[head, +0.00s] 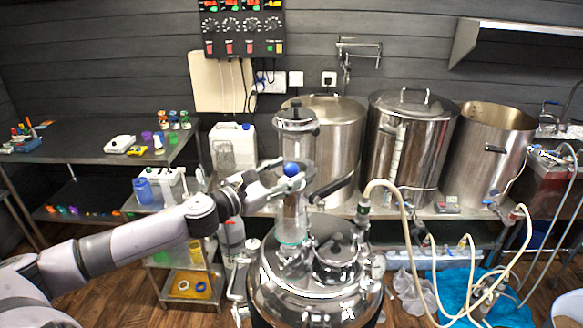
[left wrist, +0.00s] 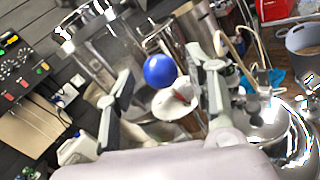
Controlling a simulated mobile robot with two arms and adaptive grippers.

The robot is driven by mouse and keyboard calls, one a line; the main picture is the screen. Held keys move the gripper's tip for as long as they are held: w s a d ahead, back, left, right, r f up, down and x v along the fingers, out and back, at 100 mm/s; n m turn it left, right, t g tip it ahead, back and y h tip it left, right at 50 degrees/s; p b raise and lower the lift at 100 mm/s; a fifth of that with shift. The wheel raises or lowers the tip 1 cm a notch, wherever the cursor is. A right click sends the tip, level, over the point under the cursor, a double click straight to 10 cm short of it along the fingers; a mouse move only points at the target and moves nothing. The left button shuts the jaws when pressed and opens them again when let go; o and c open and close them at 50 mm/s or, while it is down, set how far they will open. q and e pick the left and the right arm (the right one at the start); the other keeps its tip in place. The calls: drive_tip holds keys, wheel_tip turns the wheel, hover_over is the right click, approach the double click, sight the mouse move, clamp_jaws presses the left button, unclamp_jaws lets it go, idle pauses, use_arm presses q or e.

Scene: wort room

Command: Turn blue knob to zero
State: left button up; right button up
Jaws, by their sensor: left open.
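The blue knob (head: 291,169) is a round ball on the glass column (head: 292,215) of the steel vessel in the middle of the head view. It also shows in the left wrist view (left wrist: 160,71), in front of a white disc (left wrist: 176,101) with a red mark. My left gripper (head: 284,175) comes in from the left and is at the knob. Its fingers are open, one on each side of the ball in the left wrist view. I cannot tell whether they touch it. My right gripper is not in view.
The shiny vessel (head: 310,277) stands below the column, with a hose (head: 404,215) on its right. Steel tanks (head: 412,135) stand behind. A control panel (head: 242,28) with dials hangs on the wall. A side table (head: 85,143) is at the left.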

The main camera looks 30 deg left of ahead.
use_arm(q)
drive_tip(key=shift+p+x, duration=0.55)
drive_tip(key=shift+x, duration=0.8)
drive_tip(key=shift+c, duration=0.4)
clamp_jaws()
